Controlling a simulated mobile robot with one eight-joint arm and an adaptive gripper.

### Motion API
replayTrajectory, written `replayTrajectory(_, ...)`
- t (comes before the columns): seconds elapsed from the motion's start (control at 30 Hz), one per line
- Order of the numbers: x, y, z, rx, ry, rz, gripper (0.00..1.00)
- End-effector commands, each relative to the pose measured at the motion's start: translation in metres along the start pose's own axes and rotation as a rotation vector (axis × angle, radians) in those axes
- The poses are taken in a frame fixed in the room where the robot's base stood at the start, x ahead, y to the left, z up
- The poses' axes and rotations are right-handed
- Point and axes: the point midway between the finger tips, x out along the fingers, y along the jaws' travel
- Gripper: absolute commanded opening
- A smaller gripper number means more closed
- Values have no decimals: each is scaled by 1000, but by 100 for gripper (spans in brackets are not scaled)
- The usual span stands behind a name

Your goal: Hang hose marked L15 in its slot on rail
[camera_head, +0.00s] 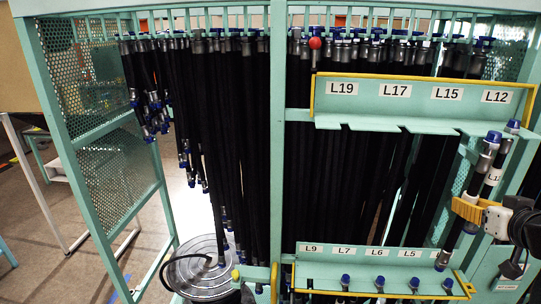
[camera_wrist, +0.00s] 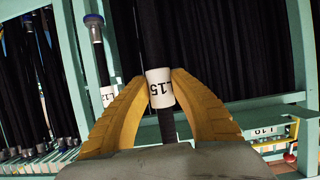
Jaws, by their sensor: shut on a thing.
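My gripper (camera_head: 470,205) is at the right of the rack in the head view, its yellow fingers closed around a black hose (camera_head: 486,158) with a metal fitting and blue cap at its top. In the wrist view my gripper (camera_wrist: 160,88) is closed on this hose at its white label (camera_wrist: 160,88), which reads L15. The hose stands slightly tilted in front of the rack. The L15 plate (camera_head: 447,93) is on the upper green rail (camera_head: 420,124), between the L17 and L12 plates.
Another capped hose (camera_head: 513,127) stands just right of the held one; its label (camera_wrist: 107,95) shows in the wrist view. The lower rail (camera_head: 340,256) holds several blue-capped fittings. Black hoses fill the rack behind. A green post (camera_head: 278,150) divides it.

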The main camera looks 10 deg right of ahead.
Motion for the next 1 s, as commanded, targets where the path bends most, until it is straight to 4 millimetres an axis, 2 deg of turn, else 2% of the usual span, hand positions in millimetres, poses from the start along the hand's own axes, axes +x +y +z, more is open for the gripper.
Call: replayTrajectory(1.0, 63, -1, -24, 0, 1, -2, 0)
